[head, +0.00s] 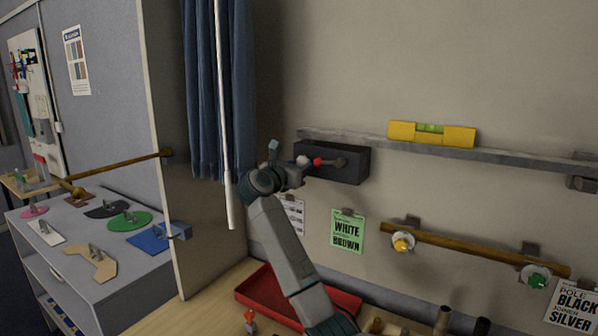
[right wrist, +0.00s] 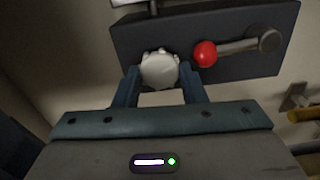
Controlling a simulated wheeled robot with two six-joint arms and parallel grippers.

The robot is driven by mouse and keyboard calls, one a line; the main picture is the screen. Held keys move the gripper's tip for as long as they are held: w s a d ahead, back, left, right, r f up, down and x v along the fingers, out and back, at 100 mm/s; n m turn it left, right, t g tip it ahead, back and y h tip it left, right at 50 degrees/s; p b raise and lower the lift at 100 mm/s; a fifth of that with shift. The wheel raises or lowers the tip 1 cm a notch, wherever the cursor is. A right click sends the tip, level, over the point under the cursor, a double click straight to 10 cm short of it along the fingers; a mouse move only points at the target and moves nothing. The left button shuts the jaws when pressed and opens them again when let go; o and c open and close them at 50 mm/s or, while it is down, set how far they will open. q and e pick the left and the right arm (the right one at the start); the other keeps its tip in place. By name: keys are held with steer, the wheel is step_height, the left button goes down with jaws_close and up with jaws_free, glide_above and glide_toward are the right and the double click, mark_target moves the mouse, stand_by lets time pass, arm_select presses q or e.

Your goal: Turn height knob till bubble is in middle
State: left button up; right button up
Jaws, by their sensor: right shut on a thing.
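The pale, scalloped height knob (right wrist: 160,69) sits on the front of a dark box (head: 352,168) on the wall. My right gripper (right wrist: 160,88) is shut on this knob, one finger on each side. In the head view the right gripper (head: 297,168) is at the left part of the box and partly covers the knob. A yellow spirit level (head: 459,136) with a green vial (head: 430,128) lies on a grey rail (head: 390,149) above the box. The bubble is too small to make out. My left gripper is not in view.
A lever with a red ball (right wrist: 205,53) is just right of the knob, close to my right finger. A wooden pole (head: 470,250) hangs lower right. A red tray (head: 258,290) lies on the table below. A blue curtain (head: 205,90) hangs at left.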

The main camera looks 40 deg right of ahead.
steer(key=shift+n, duration=1.5)
steer(key=o, duration=0.9)
steer(key=shift+o, duration=0.4)
steer(key=shift+w+a, duration=0.1)
steer(key=shift+w, duration=0.1)
steer(key=shift+s, duration=0.1)
